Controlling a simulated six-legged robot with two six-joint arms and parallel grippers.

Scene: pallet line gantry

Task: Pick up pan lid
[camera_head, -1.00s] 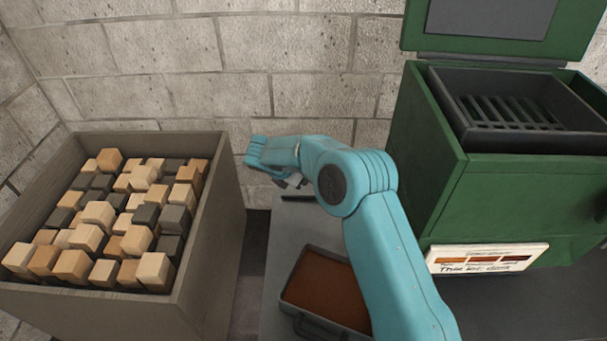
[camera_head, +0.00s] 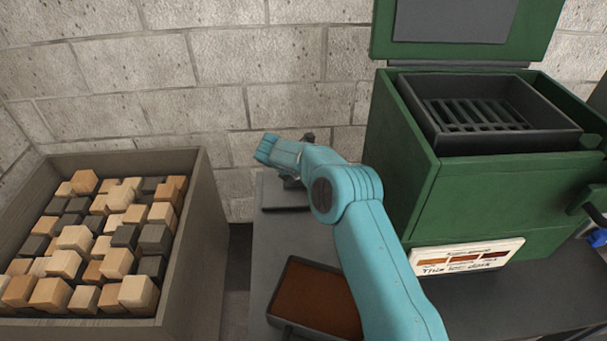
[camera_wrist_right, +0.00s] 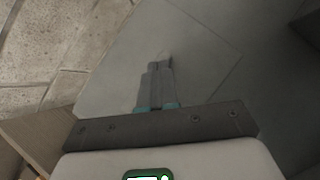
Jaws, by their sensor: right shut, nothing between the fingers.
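My right gripper (camera_wrist_right: 160,66) is shut and empty in the right wrist view, its fingers over a plain grey surface. In the head view its arm comes up from the bottom right, and the wrist partly hides the fingers. A dark flat piece (camera_head: 287,208) lies on the grey worktop just below the wrist, partly covered; I cannot tell whether it is the pan lid. A dark rectangular pan (camera_head: 277,297) with a brown inside lies nearer on the worktop, partly behind my arm. My left gripper is not in view.
A wooden bin (camera_head: 187,255) full of blocks stands at the left. A green cabinet (camera_head: 490,205) with a raised lid and a dark slatted tray (camera_head: 440,130) stands at the right, a label on its front. A blue item (camera_head: 597,237) shows at the right edge. A block wall closes the back.

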